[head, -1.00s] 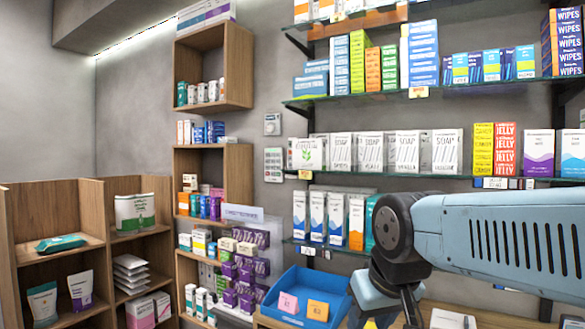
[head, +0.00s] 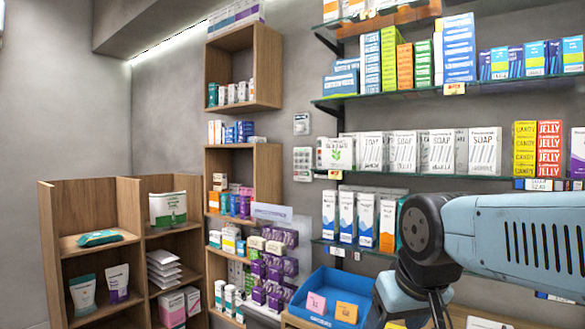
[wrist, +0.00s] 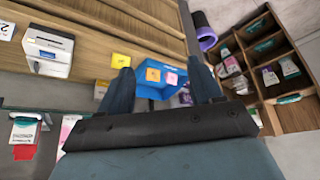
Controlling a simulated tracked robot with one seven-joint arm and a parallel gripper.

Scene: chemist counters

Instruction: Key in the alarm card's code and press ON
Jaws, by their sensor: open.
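A pale keypad panel (head: 302,164) with small buttons is on the grey wall between the wooden shelf column and the glass shelves. A smaller white wall unit (head: 301,124) is above it. A pink card (head: 316,303) and an orange card (head: 346,312) stand in a blue tray (head: 318,283); their print is too small to read. Both cards and the tray also show in the wrist view. My gripper (wrist: 161,68) is open and empty, its fingers framing the tray from above. The fingertips are apart from the keypad, which is not in the wrist view.
Glass shelves (head: 413,178) with boxed goods fill the right wall. A wooden shelf column (head: 266,60) and low wooden bins (head: 60,218) stand to the left. A clear display with purple packs (head: 273,270) is left of the tray. A white device (wrist: 48,50) sits on the wooden counter.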

